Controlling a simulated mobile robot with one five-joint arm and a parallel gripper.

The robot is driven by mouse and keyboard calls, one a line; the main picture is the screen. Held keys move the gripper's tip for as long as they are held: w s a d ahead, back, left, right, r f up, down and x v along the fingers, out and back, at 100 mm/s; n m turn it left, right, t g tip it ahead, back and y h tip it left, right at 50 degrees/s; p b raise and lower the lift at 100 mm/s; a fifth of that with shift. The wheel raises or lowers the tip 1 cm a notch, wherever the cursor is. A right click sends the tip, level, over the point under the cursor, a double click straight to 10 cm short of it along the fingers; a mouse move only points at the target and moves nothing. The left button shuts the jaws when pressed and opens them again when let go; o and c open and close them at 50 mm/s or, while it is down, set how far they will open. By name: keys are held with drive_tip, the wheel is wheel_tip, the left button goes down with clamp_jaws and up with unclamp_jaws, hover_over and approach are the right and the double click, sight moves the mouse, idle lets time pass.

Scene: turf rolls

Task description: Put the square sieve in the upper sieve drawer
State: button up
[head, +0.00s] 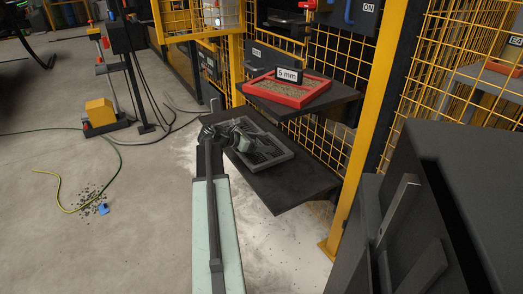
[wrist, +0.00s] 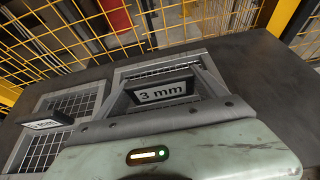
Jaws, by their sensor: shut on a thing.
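My gripper (head: 237,130) is over the left part of the lower dark shelf. In the wrist view it (wrist: 168,90) is shut on a black block labelled "3 mm" (wrist: 161,92), which stands between its two fingers. Behind the block is a grey-framed wire-mesh sieve (wrist: 120,73), partly hidden by the fingers. A second grey mesh piece (wrist: 84,100) with its own black label lies to the left. In the head view a grey mesh sieve (head: 270,157) lies on the shelf beside my gripper. I cannot make out the upper sieve drawer with certainty.
The lower shelf (head: 283,190) is bare toward its front. A red tray labelled "5 mm" (head: 318,97) sits on a higher shelf (head: 335,104). Yellow mesh fencing and a post (head: 365,135) stand behind. A dark cabinet-like unit (head: 470,165) stands right. Hoses cross the left floor.

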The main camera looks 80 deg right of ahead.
wheel_tip(320, 180, down, 2)
drive_tip(key=shift+b, duration=0.35)
drive_tip(key=shift+w+r, duration=0.15)
drive_tip(key=shift+r, duration=0.1)
drive_tip(key=shift+f, duration=0.2)
drive_tip(key=o, duration=1.8)
drive_tip(key=shift+c, duration=0.2)
drive_tip(key=shift+r, duration=0.15)
drive_tip(key=shift+a+r+p, duration=0.1)
drive_tip(key=shift+r+p, duration=0.15)
drive_tip(key=shift+p, duration=0.2)
drive_tip(key=p+v, duration=0.4)
drive_tip(key=v, duration=0.7)
drive_tip(key=shift+w+a+p, duration=0.25)
drive_tip(key=shift+p, duration=0.15)
